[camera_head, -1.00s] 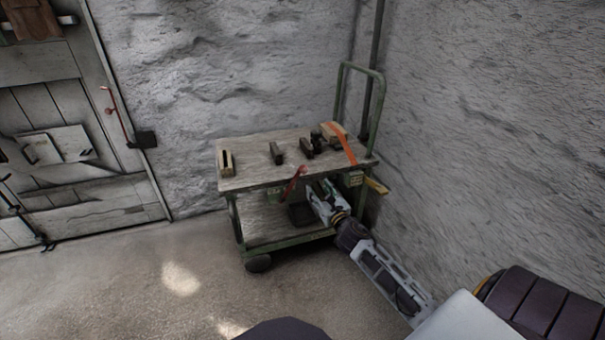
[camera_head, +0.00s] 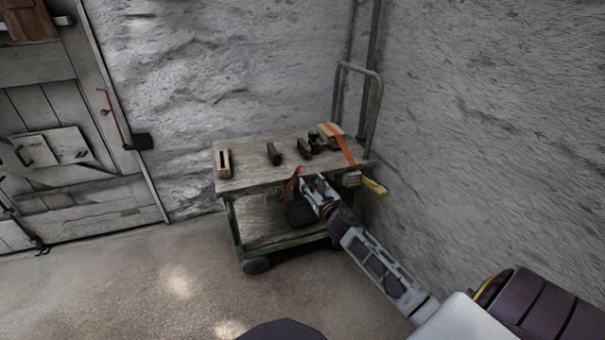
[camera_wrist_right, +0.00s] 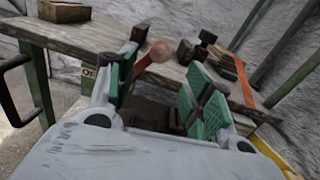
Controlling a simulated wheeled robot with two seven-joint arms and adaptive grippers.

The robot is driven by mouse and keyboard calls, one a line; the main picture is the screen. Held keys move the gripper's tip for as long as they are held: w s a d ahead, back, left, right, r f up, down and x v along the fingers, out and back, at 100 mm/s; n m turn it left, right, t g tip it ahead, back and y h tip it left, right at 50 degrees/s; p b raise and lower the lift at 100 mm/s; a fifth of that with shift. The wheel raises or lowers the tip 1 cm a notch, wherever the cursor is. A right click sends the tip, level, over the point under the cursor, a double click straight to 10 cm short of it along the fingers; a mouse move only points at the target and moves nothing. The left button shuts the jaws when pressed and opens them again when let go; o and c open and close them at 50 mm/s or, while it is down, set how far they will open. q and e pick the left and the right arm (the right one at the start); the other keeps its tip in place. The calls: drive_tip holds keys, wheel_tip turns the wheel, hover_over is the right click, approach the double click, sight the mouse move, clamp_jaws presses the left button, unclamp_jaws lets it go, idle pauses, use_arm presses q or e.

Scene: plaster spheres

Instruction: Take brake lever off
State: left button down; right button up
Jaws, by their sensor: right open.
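The brake lever (camera_head: 292,182) is a thin red bar at the front edge of the cart, leaning up to the right. Whether a finger touches the lever cannot be told. A plate with partly hidden letters "OF" (camera_wrist_right: 89,73) sits left of the left finger. My left gripper is out of view.
The cart (camera_head: 240,182) has a wooden top with several blocks and an orange strap (camera_head: 340,146). A yellow handle (camera_head: 374,187) sticks out right of my gripper. Rough walls stand behind and right. A plank door (camera_head: 60,90) is at left; the floor in front is clear.

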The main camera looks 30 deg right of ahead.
sight(303, 172)
drive_tip(key=shift+w+d+b, duration=0.25)
drive_tip(key=shift+w+b, duration=0.05)
drive_tip(key=shift+w, duration=1)
drive_tip(key=shift+w+d, duration=0.15)
drive_tip(key=shift+w, duration=0.7)
drive_tip(key=shift+w+d+b, duration=0.1)
drive_tip(key=shift+w+b, duration=0.3)
drive_tip(key=shift+w, duration=0.2)
drive_tip(key=shift+w+d, duration=0.15)
drive_tip(key=shift+w, duration=0.7)
drive_tip(key=shift+w+d+b, duration=0.1)
drive_tip(key=shift+w+b, duration=0.3)
drive_tip(key=shift+w, duration=0.1)
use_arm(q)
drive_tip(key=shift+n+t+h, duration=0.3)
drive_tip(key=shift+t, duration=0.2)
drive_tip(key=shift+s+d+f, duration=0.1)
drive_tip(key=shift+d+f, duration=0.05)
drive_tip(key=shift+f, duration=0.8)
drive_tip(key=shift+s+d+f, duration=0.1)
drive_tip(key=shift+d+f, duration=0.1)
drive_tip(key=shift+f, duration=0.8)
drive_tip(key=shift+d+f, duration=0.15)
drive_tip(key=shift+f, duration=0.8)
use_arm(e)
drive_tip(key=shift+w, duration=0.4)
